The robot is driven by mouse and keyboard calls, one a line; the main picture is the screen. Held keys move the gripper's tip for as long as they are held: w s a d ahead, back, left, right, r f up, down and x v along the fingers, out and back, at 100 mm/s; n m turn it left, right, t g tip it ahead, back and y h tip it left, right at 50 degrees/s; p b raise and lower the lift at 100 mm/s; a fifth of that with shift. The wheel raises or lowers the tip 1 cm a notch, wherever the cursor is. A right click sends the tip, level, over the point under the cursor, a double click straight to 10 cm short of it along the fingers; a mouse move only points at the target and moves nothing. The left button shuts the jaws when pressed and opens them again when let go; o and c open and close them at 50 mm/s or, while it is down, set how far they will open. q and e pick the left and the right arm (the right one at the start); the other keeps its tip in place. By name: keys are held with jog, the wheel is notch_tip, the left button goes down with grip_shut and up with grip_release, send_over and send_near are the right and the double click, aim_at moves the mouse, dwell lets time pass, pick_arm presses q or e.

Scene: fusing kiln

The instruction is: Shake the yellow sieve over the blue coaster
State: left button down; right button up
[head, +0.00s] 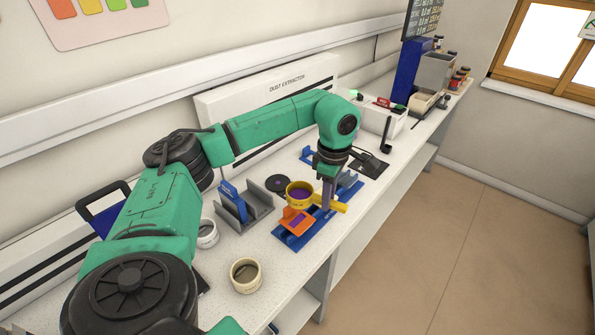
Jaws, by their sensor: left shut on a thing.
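The yellow sieve (291,189) is a round cup with purple inside and a flat yellow handle (339,207) reaching right. My left gripper (327,203) points down from above and is shut on the sieve's handle. The sieve is held above the worktop, just behind an orange square piece (290,226) with a purple patch in its middle. The orange piece sits over a long blue base (287,242). I cannot tell a blue coaster apart from the blue parts there; it may be hidden by the sieve or orange piece. My right gripper is out of view.
A grey rack (258,213) with a blue plate stands left of the sieve, and a black disc (278,183) lies behind. A cream jar (245,275) stands nearer me. A dust extractor (270,95) lines the wall. The worktop's front edge is close on the right.

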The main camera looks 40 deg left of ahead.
pick_arm(q)
jog(key=shift+r, duration=0.2)
jog(key=shift+r+p, duration=1.55)
jog(key=shift+r, duration=0.25)
